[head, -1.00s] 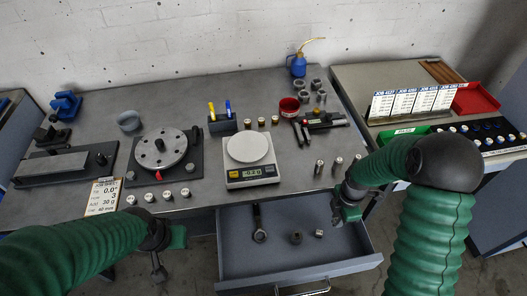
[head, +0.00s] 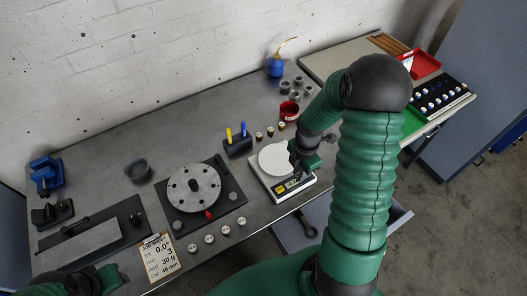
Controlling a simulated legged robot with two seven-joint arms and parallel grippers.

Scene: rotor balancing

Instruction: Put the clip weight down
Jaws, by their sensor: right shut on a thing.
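My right gripper (head: 300,170) is over the right side of the kitchen-type scale (head: 261,182), beside its white round pan (head: 272,160). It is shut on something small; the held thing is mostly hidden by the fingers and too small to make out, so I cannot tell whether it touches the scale. Several small metal weights (head: 210,239) stand in a row at the bench's front edge, below the rotor disc (head: 193,188) on its dark base. My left gripper (head: 108,279) is at the bottom left, dark and partly cut off; its jaws are unclear.
A job card (head: 159,257) lies at the front edge. A pen holder (head: 237,147), brass-coloured weights (head: 270,132) and a red cup (head: 289,111) stand behind the scale. The open drawer (head: 318,212) is partly hidden by my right arm.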

